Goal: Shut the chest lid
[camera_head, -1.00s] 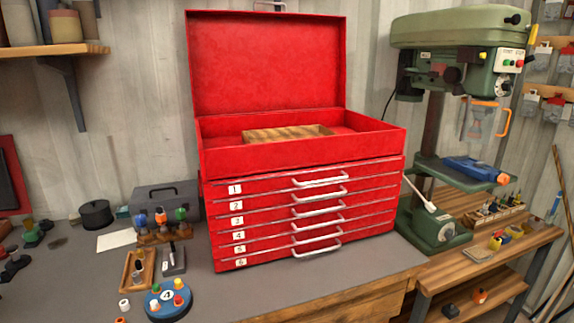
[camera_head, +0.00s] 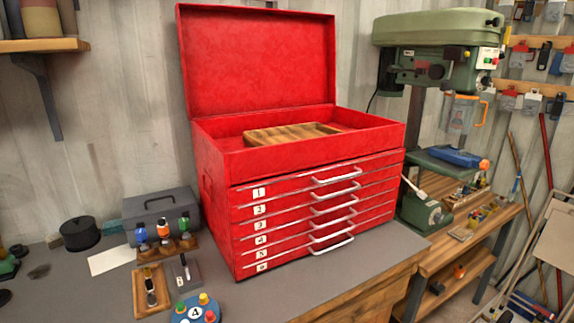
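The red tool chest (camera_head: 300,195) stands on the grey workbench. Its lid (camera_head: 258,60) is open and stands upright at the back. A wooden slotted tray (camera_head: 292,135) lies inside the open top compartment, below its rim. The numbered drawers with silver handles (camera_head: 336,175) on the chest's front all look shut. Neither of my grippers shows in the view.
A grey box (camera_head: 160,212), a black round tin (camera_head: 79,233), a rack of coloured-handled tools (camera_head: 165,245) and a round blue tray (camera_head: 196,311) are left of the chest. A green drill press (camera_head: 440,60) stands right. The bench (camera_head: 315,280) before the chest is clear.

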